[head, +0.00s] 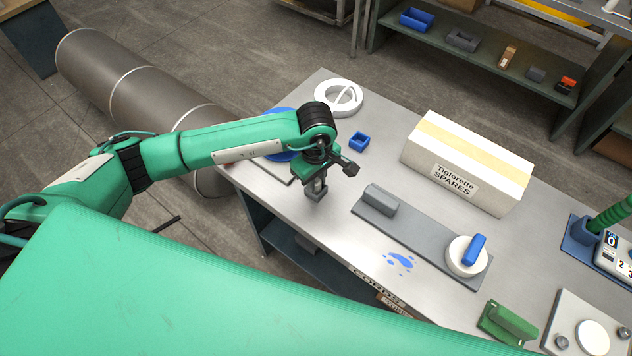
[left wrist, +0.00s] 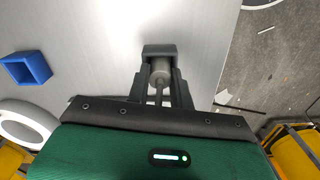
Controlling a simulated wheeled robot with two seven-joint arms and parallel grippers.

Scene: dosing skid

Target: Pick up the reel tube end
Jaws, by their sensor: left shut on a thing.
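My left gripper (head: 317,188) points down at the near left part of the steel bench, just above or at its top. My right gripper is not in view.
A small blue open box (head: 359,142) stands beyond my gripper. A grey plate (head: 428,238) bears a grey block (head: 381,199) and a white round knob with a blue handle (head: 468,256). A white spares carton (head: 468,163) stands behind. Blue splotches (head: 399,262) mark the front.

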